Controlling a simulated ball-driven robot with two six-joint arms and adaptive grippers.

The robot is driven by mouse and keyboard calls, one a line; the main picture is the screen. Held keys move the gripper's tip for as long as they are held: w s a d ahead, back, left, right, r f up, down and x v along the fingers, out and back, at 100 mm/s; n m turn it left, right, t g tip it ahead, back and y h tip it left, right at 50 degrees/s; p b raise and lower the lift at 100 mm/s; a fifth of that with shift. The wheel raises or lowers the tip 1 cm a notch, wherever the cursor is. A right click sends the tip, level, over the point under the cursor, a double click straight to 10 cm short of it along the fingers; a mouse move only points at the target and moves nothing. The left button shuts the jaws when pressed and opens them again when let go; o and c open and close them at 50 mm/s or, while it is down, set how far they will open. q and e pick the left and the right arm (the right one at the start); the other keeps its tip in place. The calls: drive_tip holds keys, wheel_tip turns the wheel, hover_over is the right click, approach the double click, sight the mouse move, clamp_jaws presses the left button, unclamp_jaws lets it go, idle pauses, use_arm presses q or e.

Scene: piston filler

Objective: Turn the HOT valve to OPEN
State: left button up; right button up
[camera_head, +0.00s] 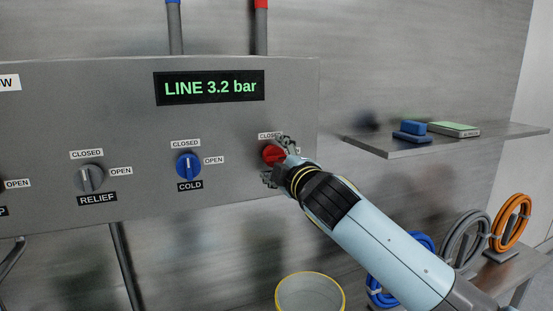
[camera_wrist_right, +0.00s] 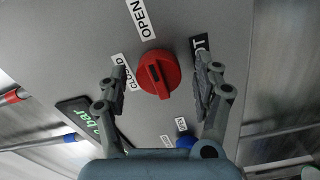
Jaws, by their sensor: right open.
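The red HOT valve knob (camera_head: 273,154) is on the grey panel, partly covered by my right gripper (camera_head: 277,161) in the head view. In the right wrist view the knob (camera_wrist_right: 158,73) is between the two open fingers of my right gripper (camera_wrist_right: 162,80), with a gap visible on both sides. The CLOSED label (camera_wrist_right: 123,72) is partly behind one finger, and the HOT label (camera_wrist_right: 200,45) partly behind the other. The OPEN label (camera_wrist_right: 140,18) is clear at the top. My left gripper is not in view.
The blue COLD knob (camera_head: 188,166) and grey RELIEF knob (camera_head: 90,178) are to the left. The display (camera_head: 209,87) reads LINE 3.2 bar. A yellow-rimmed bucket (camera_head: 310,293) stands below, a shelf (camera_head: 387,147) is at the right, and coiled hoses (camera_head: 511,222) are lower right.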

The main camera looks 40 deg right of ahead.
drive_tip(key=v, duration=1.1)
drive_tip(key=shift+s, duration=0.15)
